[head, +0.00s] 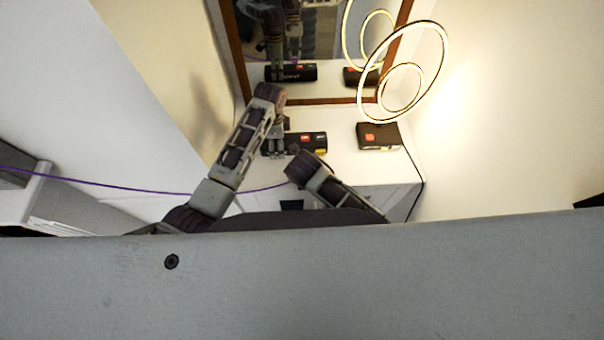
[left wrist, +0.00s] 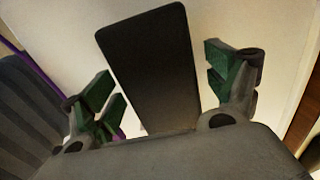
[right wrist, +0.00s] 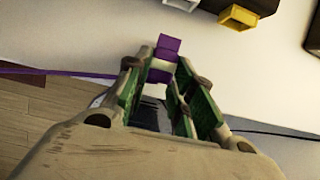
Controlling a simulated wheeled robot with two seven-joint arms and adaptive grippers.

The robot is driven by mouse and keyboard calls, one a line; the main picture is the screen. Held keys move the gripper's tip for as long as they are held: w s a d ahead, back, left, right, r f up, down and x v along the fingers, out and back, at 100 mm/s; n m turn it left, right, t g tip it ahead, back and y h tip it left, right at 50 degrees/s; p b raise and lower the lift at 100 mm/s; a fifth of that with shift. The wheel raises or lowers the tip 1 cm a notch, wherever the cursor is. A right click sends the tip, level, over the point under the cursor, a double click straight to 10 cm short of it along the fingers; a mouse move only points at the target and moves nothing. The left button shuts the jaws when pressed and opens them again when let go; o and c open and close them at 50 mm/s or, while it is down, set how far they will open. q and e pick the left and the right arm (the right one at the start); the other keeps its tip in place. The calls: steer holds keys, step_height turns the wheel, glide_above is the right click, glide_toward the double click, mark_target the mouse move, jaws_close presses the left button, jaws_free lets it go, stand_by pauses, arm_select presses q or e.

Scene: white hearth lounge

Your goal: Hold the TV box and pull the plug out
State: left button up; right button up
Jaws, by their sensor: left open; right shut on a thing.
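The TV box, a black box with a red label (head: 314,141), rests on the white surface below the mirror. My left gripper (head: 277,146) is at its left end in the head view. In the left wrist view a dark box (left wrist: 150,65) stands between the spread green-padded fingers, with gaps at both sides. My right gripper (right wrist: 160,72) is shut on the purple plug (right wrist: 168,46). The plug's tip points up, apart from the dark box (right wrist: 262,5) at the top right, which shows yellow (right wrist: 237,17) and white fittings. In the head view the right fingertips are hidden.
A second dark box with an orange label (head: 378,136) stands to the right, beneath a lit ring lamp (head: 443,62). A wood-framed mirror (head: 327,101) stands behind. A purple cable (head: 110,186) runs in from the left. A black cable (head: 421,170) hangs at the right.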

arm_select(q)
step_height(320, 180, up, 12)
stand_by(0.8)
steer(key=shift+s+f, duration=0.1)
steer(key=shift+s, duration=0.05)
stand_by(0.6)
